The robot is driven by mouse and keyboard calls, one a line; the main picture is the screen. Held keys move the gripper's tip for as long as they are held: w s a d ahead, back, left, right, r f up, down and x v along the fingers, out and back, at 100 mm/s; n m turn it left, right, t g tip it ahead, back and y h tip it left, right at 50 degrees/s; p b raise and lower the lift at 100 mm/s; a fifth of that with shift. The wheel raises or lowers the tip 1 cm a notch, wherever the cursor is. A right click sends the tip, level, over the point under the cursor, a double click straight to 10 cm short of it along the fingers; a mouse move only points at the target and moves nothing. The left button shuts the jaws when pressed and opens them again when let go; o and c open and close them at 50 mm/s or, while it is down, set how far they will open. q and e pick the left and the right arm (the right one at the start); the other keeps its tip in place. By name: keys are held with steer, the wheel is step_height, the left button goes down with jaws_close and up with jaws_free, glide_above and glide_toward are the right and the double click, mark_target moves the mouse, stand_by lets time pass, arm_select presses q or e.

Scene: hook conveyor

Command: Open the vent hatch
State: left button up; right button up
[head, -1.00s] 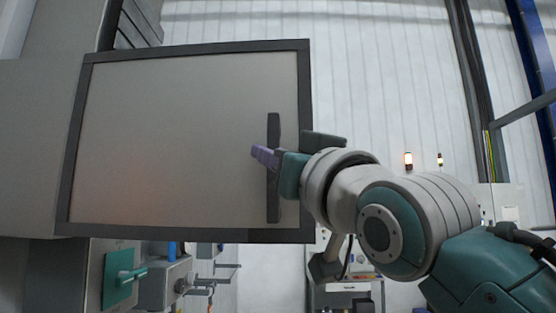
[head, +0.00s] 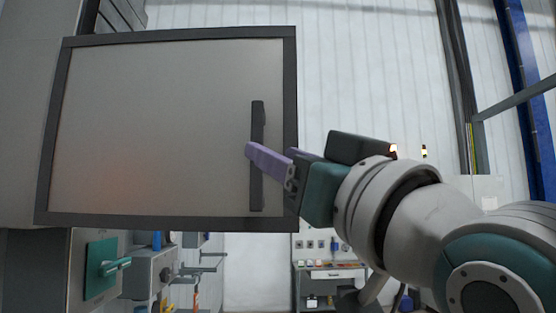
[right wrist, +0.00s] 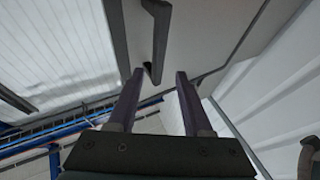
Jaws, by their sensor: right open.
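The vent hatch (head: 160,130) is a large grey panel with a dark frame, filling the upper left of the head view. Its dark vertical bar handle (head: 257,190) is near its right edge. In the right wrist view, the handle (right wrist: 157,35) hangs across the grey panel (right wrist: 205,35), its end near the gap between the fingertips. My right gripper (head: 254,153) is open. One purple finger crosses in front of the handle in the head view; the other is mostly hidden. Both fingers of the gripper (right wrist: 160,75) show apart in the wrist view. Contact with the handle is unclear. My left gripper is not in view.
A grey cabinet (head: 25,130) stands at the left, against the hatch's left side. A teal plate with a lever (head: 101,268) and grey boxes are below the hatch. A workbench (head: 330,272) stands farther back. Space right of the hatch's frame looks clear, apart from my arm.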

steer(key=v, duration=0.2)
steer(key=shift+s+d+f, duration=0.1)
steer(key=shift+s, duration=0.2)
steer(key=s+d+f+m+g+h+p, duration=0.2)
steer(key=s+d+f+g+h, duration=0.15)
steer(key=f, duration=0.55)
steer(key=s+d+f+m+g+h+p, duration=0.1)
steer(key=s+d+f+g+h+p, duration=0.2)
steer(key=f, duration=0.6)
steer(key=s+d+f+g+h, duration=0.1)
steer(key=s+d+f+g, duration=0.2)
steer(key=s, duration=0.3)
steer(key=s+d+f+g+h+p, duration=0.1)
steer(key=s+d+f+g, duration=0.2)
steer(key=s, duration=0.3)
steer(key=s+d+f+g+h+p, duration=0.1)
steer(key=s+d+f+g+h, duration=0.1)
steer(key=s, duration=0.4)
step_height(320, 180, down, 3)
steer(key=shift+d+r+m+g, duration=0.2)
steer(key=shift+d+m+g, duration=0.15)
steer(key=shift+g, duration=0.5)
